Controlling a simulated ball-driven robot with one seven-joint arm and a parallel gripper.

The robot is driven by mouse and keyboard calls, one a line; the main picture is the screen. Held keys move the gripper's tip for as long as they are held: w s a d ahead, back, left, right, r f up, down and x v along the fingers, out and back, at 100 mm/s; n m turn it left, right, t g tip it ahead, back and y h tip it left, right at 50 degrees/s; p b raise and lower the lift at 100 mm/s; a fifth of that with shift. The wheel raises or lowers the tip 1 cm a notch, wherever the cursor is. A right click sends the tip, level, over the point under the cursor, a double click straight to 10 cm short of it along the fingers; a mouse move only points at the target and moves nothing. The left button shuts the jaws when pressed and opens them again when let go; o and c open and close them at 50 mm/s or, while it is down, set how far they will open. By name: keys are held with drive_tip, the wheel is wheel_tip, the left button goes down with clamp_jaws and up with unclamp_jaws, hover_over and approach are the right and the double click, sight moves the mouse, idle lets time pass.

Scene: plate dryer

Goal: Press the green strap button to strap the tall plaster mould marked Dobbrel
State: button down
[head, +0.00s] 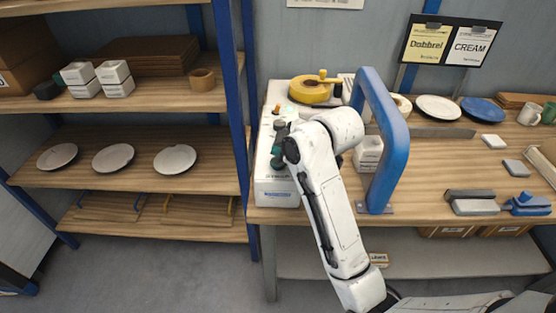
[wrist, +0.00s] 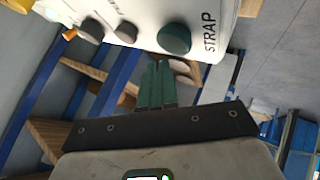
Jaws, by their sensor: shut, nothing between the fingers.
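The green strap button (wrist: 174,39) is a round dark green knob on the white control box, beside the word STRAP, in the wrist view. My gripper (wrist: 157,66) is shut and empty. Its green fingertips are just below and left of the button in that view; I cannot tell the gap in depth. In the head view my gripper (head: 278,157) is over the white box (head: 275,192), and the button is not clear there. A white block with small print (head: 367,152) stands under the blue arch (head: 388,140), partly hidden by my arm. I cannot read its marking.
Dark knobs (wrist: 126,58) and an orange knob (wrist: 69,34) share the panel. A board reads Dobbrel (head: 427,46) and CREAM (head: 470,46). Shelves with plates stand left; tools and plates lie on the bench right.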

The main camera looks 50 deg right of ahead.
drive_tip(key=shift+f, duration=0.2)
drive_tip(key=shift+f, duration=0.25)
drive_tip(key=shift+f, duration=0.6)
idle(0.7)
drive_tip(key=shift+r, duration=0.1)
drive_tip(key=shift+r+p, duration=0.9)
drive_tip(key=shift+r, duration=0.05)
drive_tip(key=shift+r, duration=0.1)
wheel_tip(320, 180, up, 5)
drive_tip(key=p, duration=0.5)
idle(0.8)
